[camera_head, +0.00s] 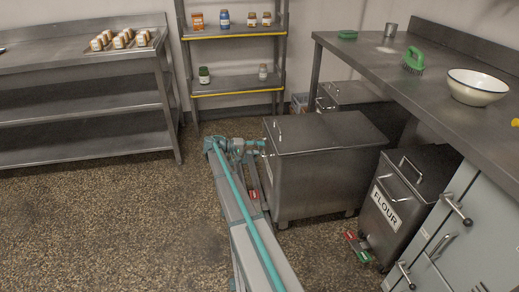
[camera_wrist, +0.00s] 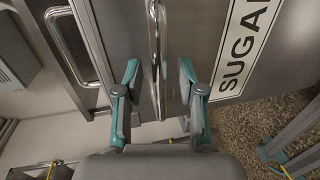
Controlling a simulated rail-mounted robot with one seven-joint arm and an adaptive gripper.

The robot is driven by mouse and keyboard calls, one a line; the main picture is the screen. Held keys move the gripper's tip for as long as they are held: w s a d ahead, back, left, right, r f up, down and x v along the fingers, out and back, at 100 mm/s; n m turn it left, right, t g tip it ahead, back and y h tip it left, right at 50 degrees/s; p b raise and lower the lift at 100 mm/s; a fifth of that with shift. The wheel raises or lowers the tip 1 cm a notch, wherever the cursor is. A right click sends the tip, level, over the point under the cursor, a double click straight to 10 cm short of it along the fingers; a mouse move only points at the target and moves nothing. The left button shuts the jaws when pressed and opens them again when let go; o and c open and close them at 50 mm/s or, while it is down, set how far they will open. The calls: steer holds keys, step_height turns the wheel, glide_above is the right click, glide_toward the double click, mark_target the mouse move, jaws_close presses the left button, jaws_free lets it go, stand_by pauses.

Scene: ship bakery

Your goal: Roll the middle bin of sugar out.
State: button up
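The middle bin (camera_head: 325,165) is a grey metal box with a flat lid, and it stands out past the counter edge. In the wrist view its front (camera_wrist: 205,35) carries a SUGAR label (camera_wrist: 245,50) and an upright bar handle (camera_wrist: 158,45). My gripper (camera_head: 262,146) is at the bin's front face. In the wrist view my gripper (camera_wrist: 158,75) is open, with one teal-backed finger on each side of the handle. Gaps show between the fingers and the bar. My arm hides part of the bin's lower front edge in the head view.
The FLOUR bin (camera_head: 398,207) stands to the right, partly under the counter (camera_head: 390,60). Another bin (camera_head: 362,94) stands behind the middle one. A steel table (camera_head: 80,100) and shelf rack (camera_head: 235,85) are at the back. The speckled floor (camera_head: 120,220) on the left is clear.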

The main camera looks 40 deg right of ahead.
steer(key=v, duration=1.1)
steer(key=shift+a, duration=0.25)
steer(key=shift+r, duration=0.1)
